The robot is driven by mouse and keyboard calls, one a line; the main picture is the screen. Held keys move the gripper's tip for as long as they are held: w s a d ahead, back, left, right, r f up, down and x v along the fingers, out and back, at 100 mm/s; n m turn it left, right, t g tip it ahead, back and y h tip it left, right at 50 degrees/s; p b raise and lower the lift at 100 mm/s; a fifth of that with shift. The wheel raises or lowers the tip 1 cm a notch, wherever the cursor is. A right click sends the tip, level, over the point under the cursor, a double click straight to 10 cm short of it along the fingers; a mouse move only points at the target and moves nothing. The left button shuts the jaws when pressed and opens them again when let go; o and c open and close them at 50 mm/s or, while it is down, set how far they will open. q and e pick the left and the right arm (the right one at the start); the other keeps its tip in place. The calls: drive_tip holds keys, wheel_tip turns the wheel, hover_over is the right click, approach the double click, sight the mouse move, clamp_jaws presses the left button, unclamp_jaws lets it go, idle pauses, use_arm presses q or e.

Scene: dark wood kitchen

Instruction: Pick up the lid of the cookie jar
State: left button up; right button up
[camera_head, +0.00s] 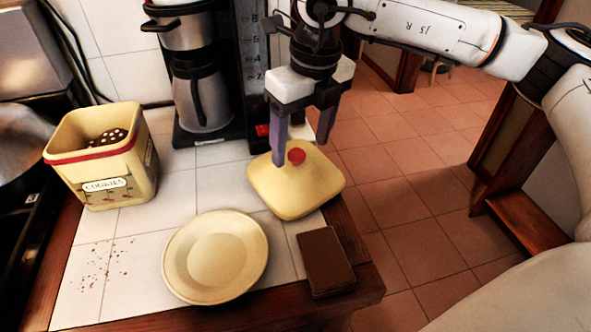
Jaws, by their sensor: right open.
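The cookie jar lid (277,190) is a pale yellow rounded square with a red knob (296,156). It lies on the white tile counter near its right edge. The cookie jar (103,165) stands open at the left, yellow with a red rim and a "COOKIES" label, and a dark spotted cookie (107,137) shows inside. My right gripper (302,146) is open above the lid, its purple fingers pointing down on either side of the knob. I cannot tell whether the fingers touch the lid. My left gripper is not in view.
A cream plate (216,257) lies in front of the lid. A dark brown block (325,261) lies at the counter's front right corner. A coffee maker (199,75) stands behind the lid. Crumbs (106,259) lie left of the plate. The tiled floor (420,200) is beyond the counter's right edge.

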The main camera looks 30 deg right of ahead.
sight(300, 153)
drive_tip(key=shift+w+a+f, duration=0.1)
drive_tip(key=shift+w+f, duration=0.1)
drive_tip(key=shift+f, duration=0.6)
drive_tip(key=shift+w+a+f, duration=0.1)
drive_tip(key=shift+w+f, duration=0.05)
drive_tip(key=shift+f, duration=0.6)
drive_tip(key=c, duration=1.2)
drive_tip(key=shift+s, duration=0.2)
clamp_jaws()
